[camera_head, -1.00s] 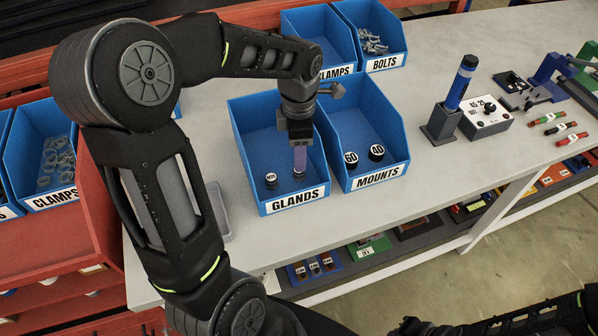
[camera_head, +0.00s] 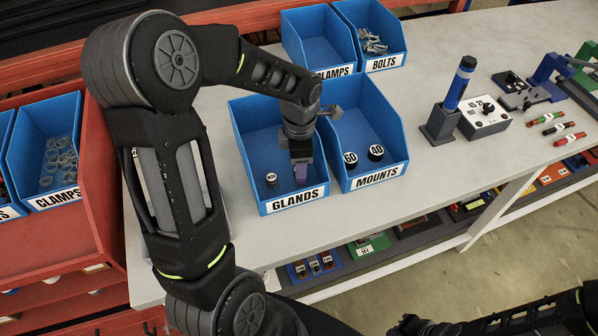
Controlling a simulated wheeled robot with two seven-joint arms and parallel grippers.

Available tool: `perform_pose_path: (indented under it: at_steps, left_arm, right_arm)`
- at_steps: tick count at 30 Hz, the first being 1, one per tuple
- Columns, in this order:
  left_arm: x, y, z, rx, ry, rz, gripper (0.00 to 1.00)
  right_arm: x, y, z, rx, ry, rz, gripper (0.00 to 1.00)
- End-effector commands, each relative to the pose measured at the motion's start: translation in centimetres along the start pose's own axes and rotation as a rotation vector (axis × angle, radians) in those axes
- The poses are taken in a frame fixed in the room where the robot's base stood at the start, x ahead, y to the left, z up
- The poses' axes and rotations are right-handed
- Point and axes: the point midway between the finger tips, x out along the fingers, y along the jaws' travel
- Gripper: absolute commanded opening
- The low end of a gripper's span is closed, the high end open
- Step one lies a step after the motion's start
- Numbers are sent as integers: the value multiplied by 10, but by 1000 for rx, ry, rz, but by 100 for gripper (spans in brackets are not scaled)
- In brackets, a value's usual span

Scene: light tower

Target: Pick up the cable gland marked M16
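The blue GLANDS bin (camera_head: 246,150) stands on the grey bench. One black cable gland (camera_head: 271,179) with a white top label stands upright at the left inside it; the label is too small to read surely. My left gripper (camera_head: 301,178) points down into the right part of this bin, its fingers low near the floor. The fingers cover the spot where a second gland stood, so that gland is hidden. I cannot tell whether they are shut on it. Part of my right arm shows at the bottom right, with its dark end (camera_head: 410,325) at the lower edge, finger state unclear.
The MOUNTS bin (camera_head: 392,128), with pieces marked 60 and 40, adjoins on the right. CLAMPS (camera_head: 318,40) and BOLTS (camera_head: 375,22) bins stand behind. A blue cylinder in a dark holder (camera_head: 439,125) and a switch box (camera_head: 485,118) stand farther right. The bench front is clear.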

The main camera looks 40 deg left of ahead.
Motion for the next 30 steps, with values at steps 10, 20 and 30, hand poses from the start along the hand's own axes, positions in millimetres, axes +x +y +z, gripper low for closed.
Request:
perform_pose_path:
  at_steps: [10, 20, 30]
  left_arm:
    - [0, 0, 0, 0, 0, 0, 39]
    - [0, 0, 0, 0, 0, 0, 12]
    - [0, 0, 0, 0, 0, 0, 0]
  right_arm:
    - [0, 0, 0, 0, 0, 0, 0]
    - [0, 0, 0, 0, 0, 0, 0]
    - [0, 0, 0, 0, 0, 0, 0]
